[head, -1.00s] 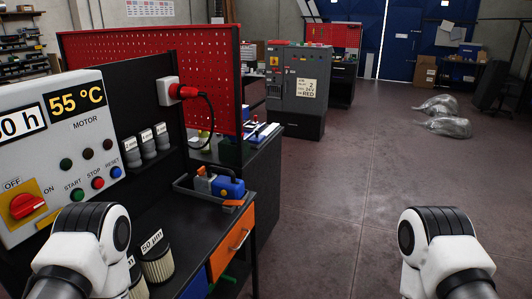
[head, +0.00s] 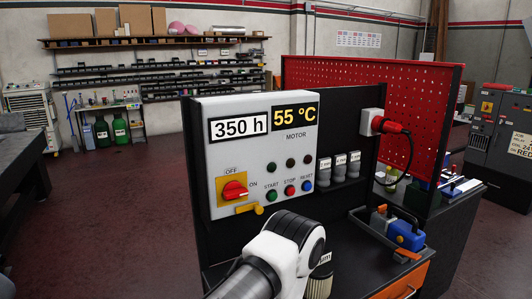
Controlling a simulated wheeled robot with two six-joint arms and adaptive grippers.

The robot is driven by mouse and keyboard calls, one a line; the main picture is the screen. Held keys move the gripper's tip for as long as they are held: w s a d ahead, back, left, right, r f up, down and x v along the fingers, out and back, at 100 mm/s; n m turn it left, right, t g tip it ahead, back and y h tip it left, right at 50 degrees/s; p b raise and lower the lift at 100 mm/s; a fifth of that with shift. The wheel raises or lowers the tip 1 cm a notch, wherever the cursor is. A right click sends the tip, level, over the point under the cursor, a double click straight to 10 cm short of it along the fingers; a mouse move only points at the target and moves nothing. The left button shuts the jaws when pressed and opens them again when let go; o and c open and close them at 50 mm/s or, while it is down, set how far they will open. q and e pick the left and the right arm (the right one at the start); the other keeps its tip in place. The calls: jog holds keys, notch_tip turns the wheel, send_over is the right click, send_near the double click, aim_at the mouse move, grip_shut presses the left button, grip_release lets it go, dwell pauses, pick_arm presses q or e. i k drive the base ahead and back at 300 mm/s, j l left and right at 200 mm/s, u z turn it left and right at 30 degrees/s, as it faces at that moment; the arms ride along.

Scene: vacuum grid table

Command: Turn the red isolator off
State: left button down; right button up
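The red isolator (head: 234,190) is a red rotary knob on a yellow plate at the lower left of the white control panel (head: 225,150) in the head view. "OFF" is printed above the knob and "ON" to its right. Its handle lies roughly sideways, level with the ON side. A small yellow tab (head: 250,208) sticks out below the plate. A white link of my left arm shows at the bottom centre, below and right of the isolator and apart from it. My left gripper is out of frame. My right gripper and arm are out of view.
The panel carries green START, red STOP and blue RESET buttons (head: 308,186) right of the isolator. A red plug (head: 385,124) with a cable hangs on the black board. A tool tray (head: 395,232) stands on the bench. Open floor (head: 100,220) lies to the left.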

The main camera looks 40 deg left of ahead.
aim_at(233, 191)
jog(key=u, duration=1.45)
